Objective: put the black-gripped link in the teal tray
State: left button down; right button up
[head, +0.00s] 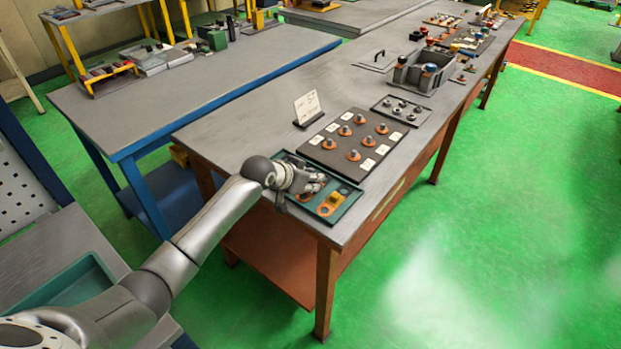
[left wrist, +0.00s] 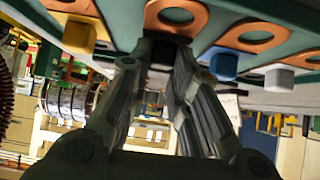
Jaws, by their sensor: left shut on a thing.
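My left gripper (head: 312,186) is low over a green-teal tray (head: 347,209) at the near end of the long table. In the left wrist view my left gripper (left wrist: 163,70) is shut on the black grip of a link (left wrist: 176,14). That link's copper-coloured ring shows above the fingers, against the teal surface; I cannot tell if it is lifted. Beside it are links with a yellow grip (left wrist: 78,38), a blue grip (left wrist: 223,66) and a white grip (left wrist: 279,77). Another teal tray (head: 62,300), its visible floor bare, sits on the grey bench at lower left. My right gripper is out of view.
A dark board (head: 335,165) with several copper-coloured pieces and white labels lies just behind the green-teal tray. A white sign (head: 307,108) stands beside it. A blue-edged table (head: 190,95) is at the left. Open green floor lies to the right.

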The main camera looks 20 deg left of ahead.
pick_arm(q)
jog(key=c, duration=1.3)
grip_release()
jog(key=v, duration=1.2)
jog(key=shift+b, duration=0.3)
